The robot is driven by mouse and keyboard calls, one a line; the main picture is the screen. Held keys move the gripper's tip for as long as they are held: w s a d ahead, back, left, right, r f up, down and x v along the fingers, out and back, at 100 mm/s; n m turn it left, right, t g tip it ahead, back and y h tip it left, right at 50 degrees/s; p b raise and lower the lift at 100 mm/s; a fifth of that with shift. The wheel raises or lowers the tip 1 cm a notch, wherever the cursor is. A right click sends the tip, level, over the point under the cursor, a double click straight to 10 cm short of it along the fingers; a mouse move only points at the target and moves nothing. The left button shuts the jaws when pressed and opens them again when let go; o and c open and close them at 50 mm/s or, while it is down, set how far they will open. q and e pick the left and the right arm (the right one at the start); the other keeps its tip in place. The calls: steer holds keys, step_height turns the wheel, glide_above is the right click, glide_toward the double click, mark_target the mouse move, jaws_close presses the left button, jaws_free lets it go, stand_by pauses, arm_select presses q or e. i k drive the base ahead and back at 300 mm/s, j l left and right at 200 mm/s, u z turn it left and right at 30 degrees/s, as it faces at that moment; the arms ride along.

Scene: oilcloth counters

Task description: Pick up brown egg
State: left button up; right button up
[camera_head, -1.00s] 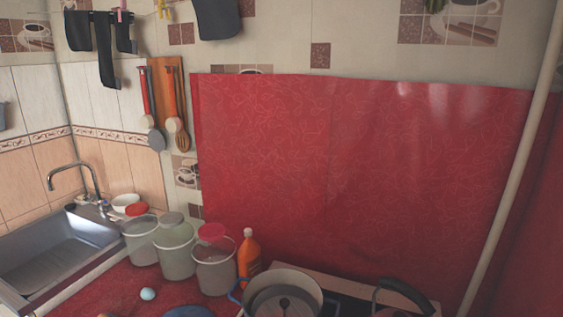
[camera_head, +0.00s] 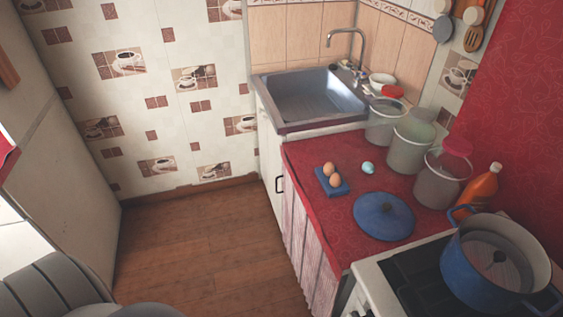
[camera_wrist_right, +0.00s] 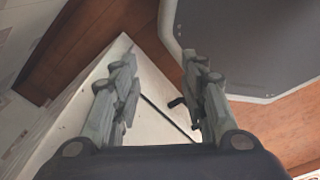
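Two brown eggs are on the red counter (camera_head: 320,218). One brown egg (camera_head: 329,168) sits behind the other brown egg (camera_head: 335,181), both on or beside a small blue square holder (camera_head: 324,185) near the counter's left edge. A light blue egg (camera_head: 368,167) lies apart to their right. My right gripper (camera_wrist_right: 160,90) shows in the right wrist view with its two fingers spread apart and nothing between them. It is away from the eggs, which are not in that view. My left gripper is not in view.
A blue lid (camera_head: 384,216) lies in front of the eggs. Several lidded containers (camera_head: 408,145) stand behind and right, near an orange bottle (camera_head: 479,188). A blue pot (camera_head: 470,270) is on the stove. The sink (camera_head: 308,98) is behind. Wooden floor (camera_head: 205,245) left of the counter is clear.

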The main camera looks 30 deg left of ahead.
mark_target(329, 168)
steer(key=u, duration=0.6)
steer(key=z, duration=1.3)
steer(key=u, duration=1.3)
steer(key=i+j+z, duration=0.35)
steer(key=i+j, duration=0.15)
steer(key=j, duration=0.25)
steer(key=i+j+z, duration=0.15)
steer(key=j, duration=0.3)
steer(key=i+z, duration=0.4)
steer(key=i+l, duration=0.05)
steer(key=i, duration=0.05)
